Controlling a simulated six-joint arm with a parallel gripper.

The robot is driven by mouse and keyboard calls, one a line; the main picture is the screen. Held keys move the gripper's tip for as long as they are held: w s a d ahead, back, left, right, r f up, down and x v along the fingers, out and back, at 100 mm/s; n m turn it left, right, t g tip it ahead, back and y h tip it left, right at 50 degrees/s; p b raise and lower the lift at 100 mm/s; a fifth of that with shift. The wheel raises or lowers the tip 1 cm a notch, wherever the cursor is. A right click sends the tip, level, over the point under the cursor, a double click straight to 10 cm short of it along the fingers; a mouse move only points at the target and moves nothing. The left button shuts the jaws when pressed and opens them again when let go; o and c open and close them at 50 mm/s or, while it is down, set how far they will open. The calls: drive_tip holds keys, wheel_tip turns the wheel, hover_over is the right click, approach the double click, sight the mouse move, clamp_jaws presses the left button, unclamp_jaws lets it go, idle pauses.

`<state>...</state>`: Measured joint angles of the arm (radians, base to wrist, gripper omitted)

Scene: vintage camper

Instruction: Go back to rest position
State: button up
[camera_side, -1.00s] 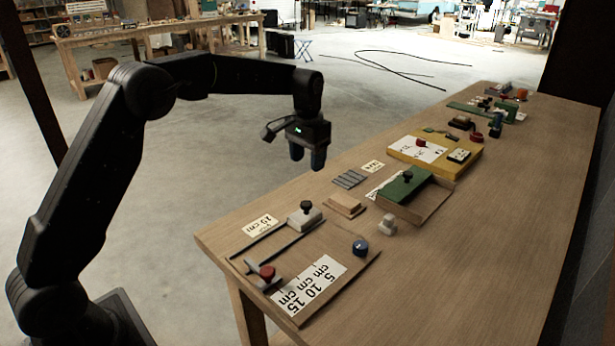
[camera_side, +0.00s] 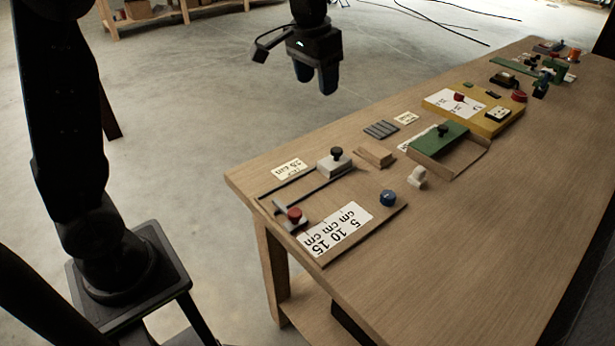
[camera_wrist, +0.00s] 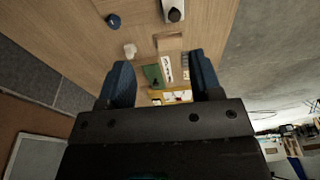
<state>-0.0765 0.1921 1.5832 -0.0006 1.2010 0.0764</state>
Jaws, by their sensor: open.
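My gripper (camera_side: 317,84) hangs in the air with its fingers pointing down, in the top middle of the side view. It is beyond the table's far long edge as the side view shows it, apart from everything on the table. In the wrist view its two dark blue fingers (camera_wrist: 160,72) stand wide apart with nothing between them in grasp. The upper part of my arm is cut off by the top of the side view.
A long wooden table (camera_side: 480,220) carries a slide board with a red knob (camera_side: 294,215), a blue knob (camera_side: 388,198), a white block (camera_side: 417,177), a green-lidded box (camera_side: 440,138) and a yellow board (camera_side: 490,118). Open floor (camera_side: 190,90) lies left of the table.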

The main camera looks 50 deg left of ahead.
drive_tip(key=s+d+f+t, duration=0.1)
drive_tip(key=s, duration=1)
drive_tip(key=s+d+f+t, duration=0.2)
drive_tip(key=s, duration=1)
drive_tip(key=shift+s+d+t, duration=0.2)
drive_tip(key=shift+s+t, duration=0.05)
drive_tip(key=shift+t, duration=0.05)
